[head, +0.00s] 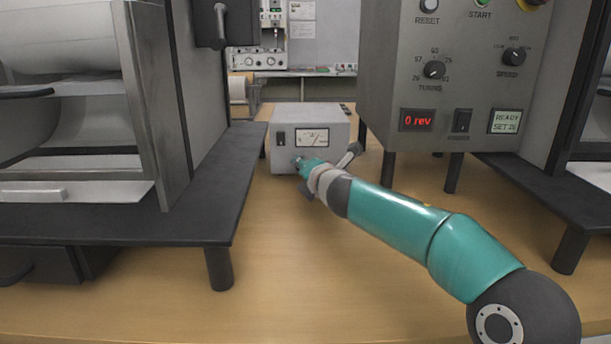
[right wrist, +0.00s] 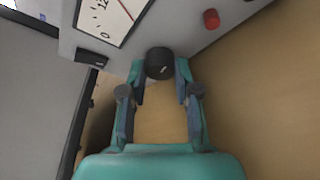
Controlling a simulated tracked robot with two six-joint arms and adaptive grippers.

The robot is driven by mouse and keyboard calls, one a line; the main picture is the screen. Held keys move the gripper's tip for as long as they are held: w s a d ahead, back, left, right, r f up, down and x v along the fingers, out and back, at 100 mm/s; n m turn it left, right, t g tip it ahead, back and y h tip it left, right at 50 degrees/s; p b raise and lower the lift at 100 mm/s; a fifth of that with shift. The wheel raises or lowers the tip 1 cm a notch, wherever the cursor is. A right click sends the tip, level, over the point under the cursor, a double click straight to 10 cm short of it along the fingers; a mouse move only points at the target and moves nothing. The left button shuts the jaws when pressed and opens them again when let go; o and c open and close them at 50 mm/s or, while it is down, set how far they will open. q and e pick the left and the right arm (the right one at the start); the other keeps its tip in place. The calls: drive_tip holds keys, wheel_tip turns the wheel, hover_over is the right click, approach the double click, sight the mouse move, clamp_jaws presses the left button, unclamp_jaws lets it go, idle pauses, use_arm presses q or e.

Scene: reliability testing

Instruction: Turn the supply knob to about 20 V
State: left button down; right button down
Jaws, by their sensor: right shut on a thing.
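The supply is a light grey box (head: 290,117) on the bench, with an analog meter (head: 312,137) on its front; the needle's reading is too small to tell. In the right wrist view, part of the meter (right wrist: 105,20) shows at the top, with some scale numbers and a red line, its upper part cut off. The black supply knob (right wrist: 160,64) has a pale pointer mark. My right gripper (right wrist: 160,72) is shut on the knob, one finger on each side. In the head view my right gripper (head: 303,164) covers the knob. My left gripper is not in view.
A grey control panel (head: 470,75) with a red "0 rev" display (head: 417,120) stands on the right. Dark machine platforms (head: 110,215) flank the bench (head: 290,270). A red terminal (right wrist: 211,19) and a dark switch (right wrist: 92,58) are near the knob.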

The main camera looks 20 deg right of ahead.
drive_tip(key=shift+d, duration=0.2)
drive_tip(key=c, duration=0.8)
unclamp_jaws()
drive_tip(key=shift+c, duration=0.2)
drive_tip(key=shift+a, duration=0.1)
drive_tip(key=shift+s, duration=0.15)
drive_tip(key=s, duration=0.4)
drive_tip(key=s+r, duration=0.1)
drive_tip(key=s, duration=0.2)
drive_tip(key=s+r, duration=0.1)
drive_tip(key=s, duration=0.3)
drive_tip(key=shift+s+d, duration=0.2)
drive_tip(key=shift+s, duration=0.1)
